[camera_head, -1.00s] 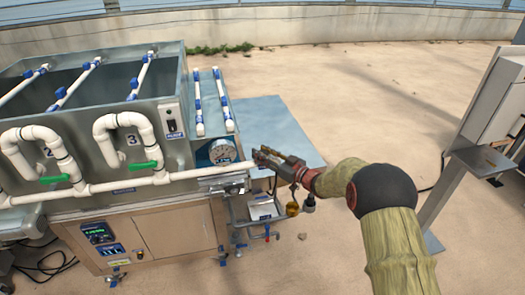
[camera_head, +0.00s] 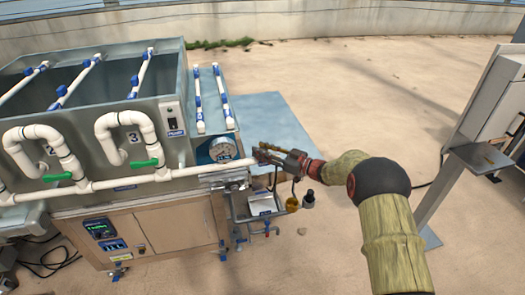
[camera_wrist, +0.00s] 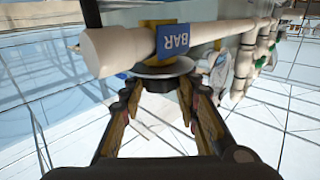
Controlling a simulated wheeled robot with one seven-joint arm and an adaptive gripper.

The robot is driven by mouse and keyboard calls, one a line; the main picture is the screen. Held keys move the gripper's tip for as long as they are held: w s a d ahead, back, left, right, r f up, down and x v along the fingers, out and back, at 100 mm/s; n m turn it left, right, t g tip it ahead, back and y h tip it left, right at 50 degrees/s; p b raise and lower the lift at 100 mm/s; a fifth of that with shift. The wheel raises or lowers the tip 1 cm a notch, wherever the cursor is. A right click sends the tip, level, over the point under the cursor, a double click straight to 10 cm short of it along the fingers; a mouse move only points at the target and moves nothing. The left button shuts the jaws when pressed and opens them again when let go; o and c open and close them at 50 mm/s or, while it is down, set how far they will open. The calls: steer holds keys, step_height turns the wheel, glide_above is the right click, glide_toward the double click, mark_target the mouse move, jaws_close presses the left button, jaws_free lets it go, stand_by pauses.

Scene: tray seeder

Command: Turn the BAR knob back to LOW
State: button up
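A blue label reading BAR (camera_wrist: 175,43) shows in the wrist view, in front of a white pipe (camera_wrist: 120,50). Just below the label is a round grey disc-like part (camera_wrist: 160,70) with a dark rim, which may be the BAR knob; the pipe and label partly hide what lies behind it. My gripper (camera_wrist: 160,84) has its two fingers spread apart, tips near either side of this part. I cannot tell whether they touch it. In the head view my gripper (camera_head: 259,152) is at the machine's right end, right of a round gauge (camera_head: 222,150).
The white pipe (camera_head: 135,182) runs along the machine's front and ends close to my gripper. Small pipes and valves (camera_head: 250,228) hang below that end. A grey post with a shelf (camera_head: 480,158) stands at the right. The floor between is mostly clear.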

steer(key=o, duration=0.4)
steer(key=v, duration=1.2)
steer(key=shift+f, duration=0.1)
